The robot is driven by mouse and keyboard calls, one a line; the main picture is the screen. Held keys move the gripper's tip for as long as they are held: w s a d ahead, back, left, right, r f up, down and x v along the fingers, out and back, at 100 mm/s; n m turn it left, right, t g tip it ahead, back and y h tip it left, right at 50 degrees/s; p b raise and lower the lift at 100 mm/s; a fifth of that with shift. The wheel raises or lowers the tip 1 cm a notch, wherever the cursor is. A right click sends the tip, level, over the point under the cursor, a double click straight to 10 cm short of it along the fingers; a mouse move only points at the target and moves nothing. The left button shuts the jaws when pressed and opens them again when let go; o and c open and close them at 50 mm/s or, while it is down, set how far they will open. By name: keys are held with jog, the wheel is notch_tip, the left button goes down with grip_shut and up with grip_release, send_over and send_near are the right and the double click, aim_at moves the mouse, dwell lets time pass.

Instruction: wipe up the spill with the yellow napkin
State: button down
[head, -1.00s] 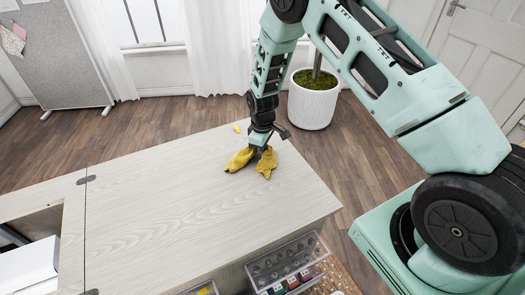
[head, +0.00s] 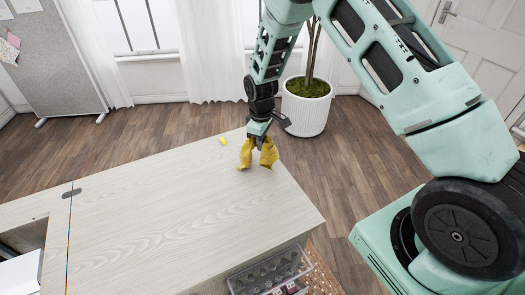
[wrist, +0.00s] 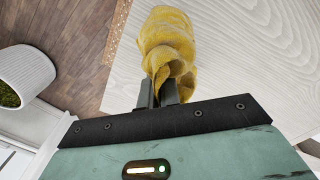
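The yellow napkin (head: 267,154) is bunched up and hangs from my gripper (head: 258,141) at the far right part of the pale wood cabinet top (head: 170,210). In the wrist view the napkin (wrist: 167,40) is pinched between the two dark fingers of my gripper (wrist: 166,92), with folds spread beyond the tips. Whether its lower edge touches the top I cannot tell. I see no clear spill on the visible surface; a small yellow thing (head: 223,140) lies near the far edge, left of the napkin.
A white ribbed planter (head: 306,110) stands on the floor behind the cabinet. A clear drawer (head: 270,272) with spools juts out at the front right. An open compartment (head: 25,240) is at the left. The middle of the top is clear.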

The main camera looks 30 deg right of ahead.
notch_tip(320, 180, up, 4)
jog(key=shift+f+p, duration=0.2)
jog(key=shift+p, duration=0.85)
